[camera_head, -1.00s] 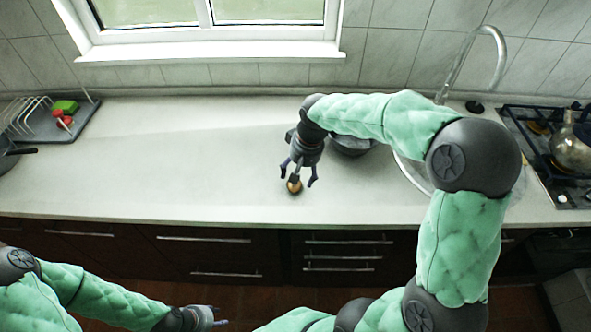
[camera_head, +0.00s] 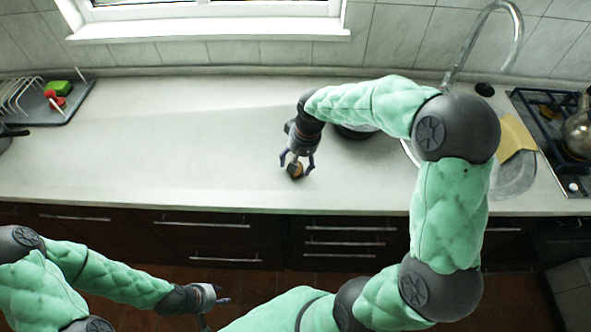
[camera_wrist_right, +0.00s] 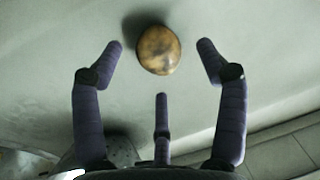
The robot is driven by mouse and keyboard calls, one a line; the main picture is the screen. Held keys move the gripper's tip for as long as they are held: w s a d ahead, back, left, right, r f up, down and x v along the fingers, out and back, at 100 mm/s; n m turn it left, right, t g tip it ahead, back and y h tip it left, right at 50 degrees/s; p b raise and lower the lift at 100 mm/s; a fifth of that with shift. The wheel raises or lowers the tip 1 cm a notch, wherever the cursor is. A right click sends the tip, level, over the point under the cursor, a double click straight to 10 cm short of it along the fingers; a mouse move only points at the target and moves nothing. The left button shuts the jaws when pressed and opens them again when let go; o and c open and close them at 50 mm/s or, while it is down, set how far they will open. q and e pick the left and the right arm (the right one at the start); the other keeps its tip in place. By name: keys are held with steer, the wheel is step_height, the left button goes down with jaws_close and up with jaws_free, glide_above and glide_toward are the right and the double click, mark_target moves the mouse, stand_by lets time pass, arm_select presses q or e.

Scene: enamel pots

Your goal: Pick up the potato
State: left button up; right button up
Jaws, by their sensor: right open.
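The potato (camera_head: 295,171) is a small brown lump on the grey countertop (camera_head: 150,160), near its front edge. In the right wrist view the potato (camera_wrist_right: 158,50) is yellow-brown with dark patches. My right gripper (camera_head: 297,164) points down over it, its fingers spread to either side. In the right wrist view the open fingers (camera_wrist_right: 160,65) stand left and right of the potato, with gaps, and a third finger is below it. My left gripper (camera_head: 218,300) is low, in front of the cabinets; its fingers are too small to judge.
A dark pot (camera_head: 355,131) stands behind my right forearm, partly hidden. A dish rack tray (camera_head: 68,112) with red and green items is at the far left. A sink with a tap (camera_head: 519,40) and a stove (camera_head: 555,130) are right.

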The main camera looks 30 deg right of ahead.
steer(key=f, duration=0.2)
steer(key=f+b, duration=0.1)
steer(key=shift+w+a+f, duration=0.1)
steer(key=shift+w+a, duration=0.05)
steer(key=shift+w, duration=0.1)
steer(key=c, duration=1.2)
steer(key=shift+r+p, duration=0.45)
steer(key=shift+r, duration=0.2)
step_height(320, 180, up, 2)
steer(key=shift+r+p, duration=0.25)
steer(key=shift+p, duration=0.4)
steer(key=s+r+p, duration=0.1)
steer(key=s+r, duration=0.2)
steer(key=s, duration=0.1)
steer(key=s+a+r+p, duration=0.1)
steer(key=s+r, duration=0.2)
steer(key=s, duration=0.2)
steer(key=s+a+r+p, duration=0.1)
steer(key=s+r+p, duration=0.1)
steer(key=s, duration=0.3)
steer(key=shift+a+r, duration=0.15)
steer(key=shift+r, duration=0.55)
steer(key=shift+w, duration=0.1)
